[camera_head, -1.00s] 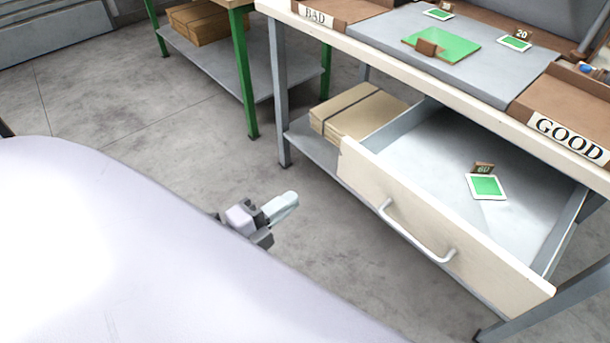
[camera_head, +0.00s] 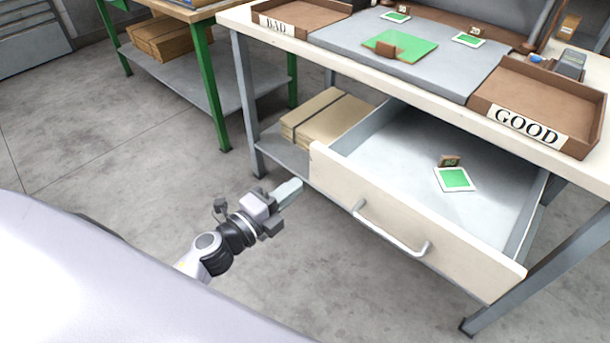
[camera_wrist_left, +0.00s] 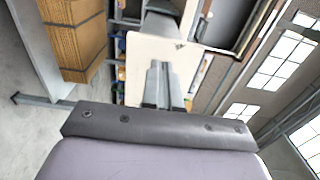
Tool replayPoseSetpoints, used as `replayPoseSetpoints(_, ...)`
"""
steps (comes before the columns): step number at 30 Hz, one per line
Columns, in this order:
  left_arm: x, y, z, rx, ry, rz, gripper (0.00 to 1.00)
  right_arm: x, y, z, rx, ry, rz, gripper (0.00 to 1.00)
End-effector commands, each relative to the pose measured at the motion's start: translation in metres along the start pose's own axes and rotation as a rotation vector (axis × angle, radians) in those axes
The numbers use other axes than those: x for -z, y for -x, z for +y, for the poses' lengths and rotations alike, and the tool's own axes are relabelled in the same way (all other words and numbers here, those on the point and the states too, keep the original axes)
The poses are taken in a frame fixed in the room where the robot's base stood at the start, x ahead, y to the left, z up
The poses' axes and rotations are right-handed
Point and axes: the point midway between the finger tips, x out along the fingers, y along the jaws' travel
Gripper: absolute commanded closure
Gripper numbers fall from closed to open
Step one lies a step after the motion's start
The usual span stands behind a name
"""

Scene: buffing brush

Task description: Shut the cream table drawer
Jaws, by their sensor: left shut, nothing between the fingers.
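The cream table drawer (camera_head: 415,222) is pulled out from under the workbench, with its front facing me and a silver bar handle (camera_head: 392,235) across it. Inside lies a white card with a green square (camera_head: 454,179) and a small brown tag. My left gripper (camera_head: 290,190) is shut and empty, in front of the drawer's left end and apart from it in the head view. In the left wrist view the shut fingers (camera_wrist_left: 160,85) point at a cream panel (camera_wrist_left: 135,58), probably the drawer front; contact cannot be told. My right gripper is not in view.
The cream-topped workbench (camera_head: 420,78) carries brown trays marked BAD (camera_head: 300,17) and GOOD (camera_head: 540,103). Cardboard (camera_head: 325,117) lies on its lower shelf. A green-legged table (camera_head: 213,90) stands at the left. The floor (camera_head: 110,140) between is clear.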

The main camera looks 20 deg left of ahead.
Motion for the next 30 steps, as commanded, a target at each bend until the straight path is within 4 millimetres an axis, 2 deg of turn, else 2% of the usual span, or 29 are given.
replayPoseSetpoints(3, 0.0, -0.018, -0.001, 0.002, -0.001, -0.001, 1.0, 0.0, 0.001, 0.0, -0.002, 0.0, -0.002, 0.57)
replayPoseSetpoints(10, 0.0, -0.039, -0.001, 0.001, 0.0, -0.001, 1.0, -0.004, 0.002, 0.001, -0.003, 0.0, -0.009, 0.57)
replayPoseSetpoints(30, -0.003, -0.046, 0.0, 0.001, -0.001, 0.0, 1.0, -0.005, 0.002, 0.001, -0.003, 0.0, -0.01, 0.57)
